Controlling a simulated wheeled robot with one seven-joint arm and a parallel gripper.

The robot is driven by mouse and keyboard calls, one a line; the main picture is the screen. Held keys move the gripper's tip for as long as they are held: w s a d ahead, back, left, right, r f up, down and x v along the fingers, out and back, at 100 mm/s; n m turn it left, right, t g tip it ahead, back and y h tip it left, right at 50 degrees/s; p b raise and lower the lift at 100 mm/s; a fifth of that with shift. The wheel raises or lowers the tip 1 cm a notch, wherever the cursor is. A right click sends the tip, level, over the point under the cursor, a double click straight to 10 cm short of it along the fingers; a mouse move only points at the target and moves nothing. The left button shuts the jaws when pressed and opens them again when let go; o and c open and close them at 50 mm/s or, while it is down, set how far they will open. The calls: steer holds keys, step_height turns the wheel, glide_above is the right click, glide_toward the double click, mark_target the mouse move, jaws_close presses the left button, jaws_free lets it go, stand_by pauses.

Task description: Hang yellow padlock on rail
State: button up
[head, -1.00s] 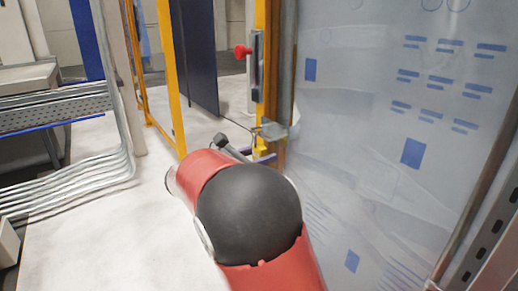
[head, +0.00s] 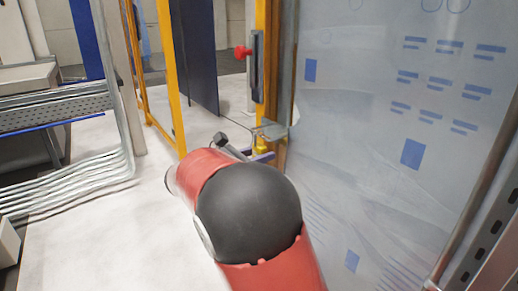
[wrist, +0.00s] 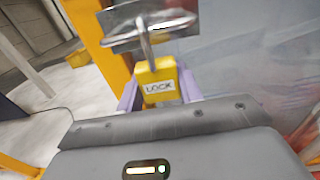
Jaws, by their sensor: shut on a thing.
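The yellow padlock (wrist: 158,78), marked LOCK, sits upright between the purple fingers of my gripper (wrist: 158,92) in the wrist view. My gripper is shut on the padlock's body. The grey shackle rises to the metal rail (wrist: 172,23) and overlaps it; I cannot tell whether the shackle is around the rail or only beside it. In the head view the padlock (head: 261,146) is small, just under the rail's bracket (head: 269,131). My arm hides part of the gripper there.
A yellow post (head: 262,110) with a red-knobbed handle (head: 243,52) stands behind the bracket. A translucent panel (head: 385,150) with blue marks fills the right. Bent metal tubes (head: 70,185) lie left, with pale floor between.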

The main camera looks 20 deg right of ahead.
steer(key=shift+r+p, duration=0.65)
steer(key=shift+p, duration=0.1)
steer(key=shift+s+a, duration=0.1)
steer(key=shift+a, duration=0.4)
steer(key=p+v, duration=0.5)
steer(key=v, duration=0.7)
stand_by(0.4)
